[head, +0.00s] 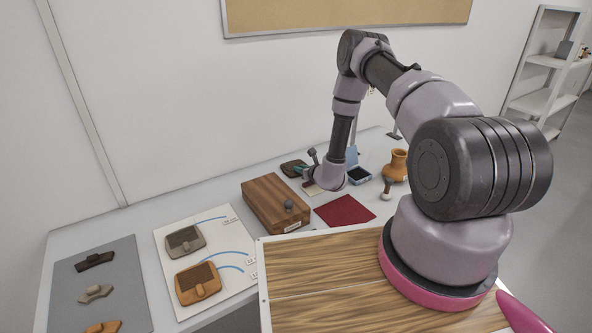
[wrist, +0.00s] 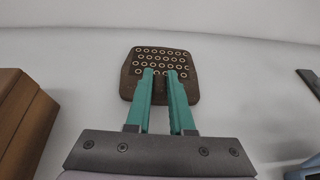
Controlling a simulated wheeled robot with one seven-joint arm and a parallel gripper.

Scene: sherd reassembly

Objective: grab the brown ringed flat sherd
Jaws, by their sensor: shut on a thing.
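The brown ringed flat sherd (wrist: 160,55) is a dark brown plate with rows of pale rings, seen in the wrist view just ahead of my gripper. In the head view it (head: 290,168) shows small and dark behind the wooden block. My gripper (wrist: 161,76) has its teal fingers shut on the sherd, over its near middle part. The exact part between the fingertips is hard to make out. In the head view my gripper (head: 305,171) is partly hidden by my wrist. I cannot tell whether the sherd touches the table.
A wooden block (head: 270,200) stands close in front. A white board (head: 170,245) with two sherds and a grey mat (head: 65,280) with several sherds lie left.

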